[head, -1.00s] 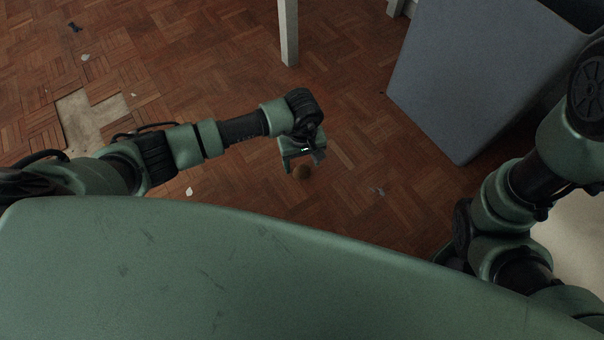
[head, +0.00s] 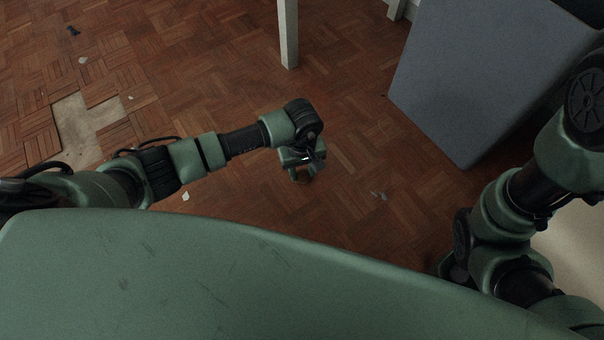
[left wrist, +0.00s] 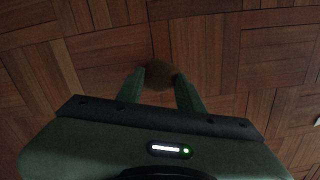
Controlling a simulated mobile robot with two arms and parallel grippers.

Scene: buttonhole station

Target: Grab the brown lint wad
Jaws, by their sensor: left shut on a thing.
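The brown lint wad (left wrist: 159,77) shows in the left wrist view as a round brown lump between the fingertips, against the wood floor. My left gripper (left wrist: 160,85) is shut on it, with one green finger on each side. In the head view my left gripper (head: 304,176) points down at the floor, and its fingers and body mostly hide the wad. I cannot tell whether the wad still touches the floor. My right arm shows at the right of the head view, but its gripper is out of sight.
A large grey bin (head: 490,80) stands at the upper right. A pale table leg (head: 288,35) stands at the top middle. The floor around the gripper is mostly clear.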

